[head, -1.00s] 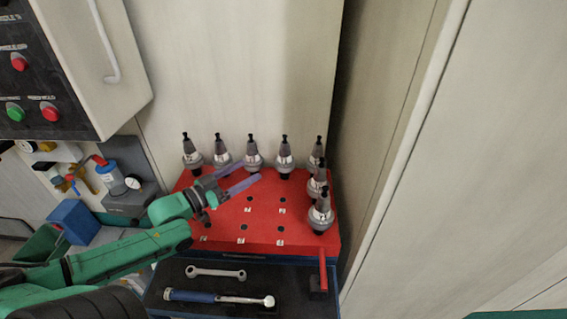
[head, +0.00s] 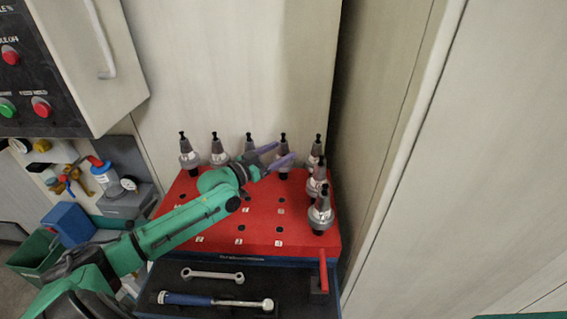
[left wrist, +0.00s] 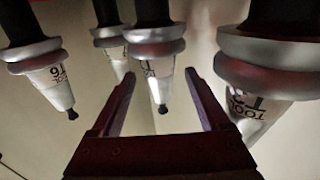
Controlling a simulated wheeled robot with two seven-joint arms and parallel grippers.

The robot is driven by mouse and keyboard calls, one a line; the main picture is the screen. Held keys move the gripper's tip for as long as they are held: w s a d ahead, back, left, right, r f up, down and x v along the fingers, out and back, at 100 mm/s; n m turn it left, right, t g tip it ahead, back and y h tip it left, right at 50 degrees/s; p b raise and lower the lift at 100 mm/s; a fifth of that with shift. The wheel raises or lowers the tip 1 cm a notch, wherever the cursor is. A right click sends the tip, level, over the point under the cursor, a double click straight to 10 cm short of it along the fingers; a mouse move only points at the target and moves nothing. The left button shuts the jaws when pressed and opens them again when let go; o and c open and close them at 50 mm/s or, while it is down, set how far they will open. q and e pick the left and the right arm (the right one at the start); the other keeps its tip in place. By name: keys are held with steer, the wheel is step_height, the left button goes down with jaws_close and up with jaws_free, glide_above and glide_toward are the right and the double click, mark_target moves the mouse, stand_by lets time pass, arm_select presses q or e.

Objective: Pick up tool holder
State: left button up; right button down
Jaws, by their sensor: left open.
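Several silver tool holders with black studs on top stand upright along the back and right side of a red rack (head: 215,225). My left gripper (head: 286,150) is open at the back row, with its fingers by the tool holder (head: 283,140) second from the back-right corner. In the left wrist view, which looks upside down, a tool holder (left wrist: 156,50) shows in the gap between the open fingers (left wrist: 160,74). I cannot tell whether it lies within their reach. Another holder (left wrist: 250,75) is close on the right. My right gripper is not in view.
More holders (head: 318,188) stand close on the right side. A wall stands behind, a cabinet on the right.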

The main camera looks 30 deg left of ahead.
arm_select(q)
jaws_close()
stand_by(1.4)
steer(key=shift+w+r, duration=0.15)
steer(key=shift+r, duration=0.1)
